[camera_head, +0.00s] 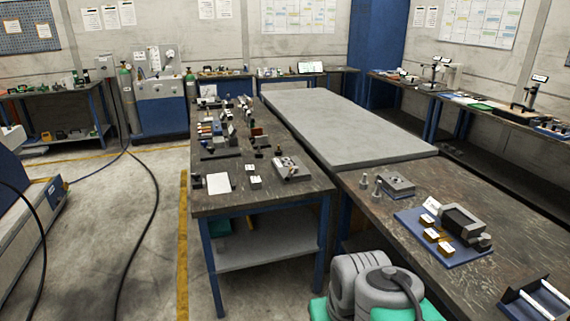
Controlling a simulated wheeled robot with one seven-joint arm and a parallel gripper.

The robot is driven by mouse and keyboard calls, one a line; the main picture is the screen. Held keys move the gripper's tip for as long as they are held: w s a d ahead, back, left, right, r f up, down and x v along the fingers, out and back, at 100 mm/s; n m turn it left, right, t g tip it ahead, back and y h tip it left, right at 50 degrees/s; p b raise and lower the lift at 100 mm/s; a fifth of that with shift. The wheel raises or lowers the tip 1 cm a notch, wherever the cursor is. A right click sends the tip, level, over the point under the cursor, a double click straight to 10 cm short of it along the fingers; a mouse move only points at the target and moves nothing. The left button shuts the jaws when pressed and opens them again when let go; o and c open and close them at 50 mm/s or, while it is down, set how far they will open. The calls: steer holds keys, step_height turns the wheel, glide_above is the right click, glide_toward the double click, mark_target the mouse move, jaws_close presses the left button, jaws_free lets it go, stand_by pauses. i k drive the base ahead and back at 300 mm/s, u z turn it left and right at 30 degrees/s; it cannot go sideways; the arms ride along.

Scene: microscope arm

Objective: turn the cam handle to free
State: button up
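I cannot make out the cam handle in this view. Two small stands with dark uprights are on the right-hand bench, a nearer one (529,92) and a farther one (435,70). They may be microscope stands, but they are too small to tell. A blue plate (425,236) there carries a grey and black device (463,222) and several brass-coloured blocks. Grey rounded links of my arm show at the bottom edge. My gripper is not in view.
A dark workbench (222,201) in the middle holds many small tools and fittings. A bare grey slab table (345,125) stands right of it. A black-edged tray (540,300) sits at the lower right. Black cables cross the open floor (105,235) on the left.

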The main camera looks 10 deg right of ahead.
mark_target(294, 169)
steer(key=i, duration=1.65)
steer(key=u, duration=0.3)
